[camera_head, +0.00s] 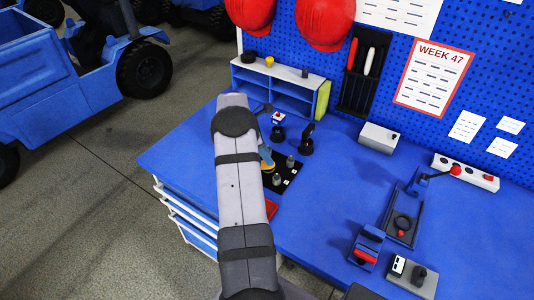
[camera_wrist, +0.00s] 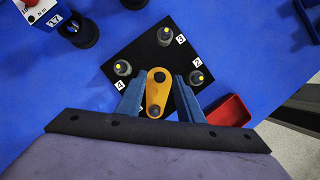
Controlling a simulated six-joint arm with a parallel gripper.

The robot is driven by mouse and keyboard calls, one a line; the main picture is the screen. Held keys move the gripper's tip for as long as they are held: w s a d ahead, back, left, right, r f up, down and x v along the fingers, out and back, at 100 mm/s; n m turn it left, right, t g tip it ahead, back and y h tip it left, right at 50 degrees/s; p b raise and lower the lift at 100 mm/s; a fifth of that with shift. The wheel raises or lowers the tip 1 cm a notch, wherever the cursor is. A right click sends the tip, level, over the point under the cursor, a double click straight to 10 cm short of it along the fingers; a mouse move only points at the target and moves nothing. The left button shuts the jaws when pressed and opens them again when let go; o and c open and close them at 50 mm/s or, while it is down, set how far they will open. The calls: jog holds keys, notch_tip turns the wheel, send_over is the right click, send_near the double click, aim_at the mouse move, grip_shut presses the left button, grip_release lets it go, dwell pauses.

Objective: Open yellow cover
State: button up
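The yellow cover (camera_wrist: 157,94) is a flat, elongated piece with rounded ends and a dark round spot near each end. It lies over the front part of a black plate (camera_wrist: 140,48). The plate carries several grey posts with yellow tops, next to labels 2, 3 and 4. My gripper (camera_wrist: 162,76) is open, with one blue finger on each side of the cover. I cannot tell whether either finger touches it. In the head view the cover (camera_head: 268,168) is mostly hidden behind my arm, and the plate (camera_head: 289,165) shows to its right.
A red tray (camera_wrist: 230,111) lies right of the plate. Black round fixtures (camera_head: 306,141) stand behind the plate, near a blue shelf (camera_head: 292,97). A grey box (camera_head: 379,138) and a lever fixture (camera_head: 404,215) are further right. The blue tabletop between is clear.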

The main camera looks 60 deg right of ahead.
jog(key=shift+s+d+f, duration=0.1)
jog(key=shift+d+f, duration=0.05)
jog(key=shift+f, duration=0.2)
grip_shut()
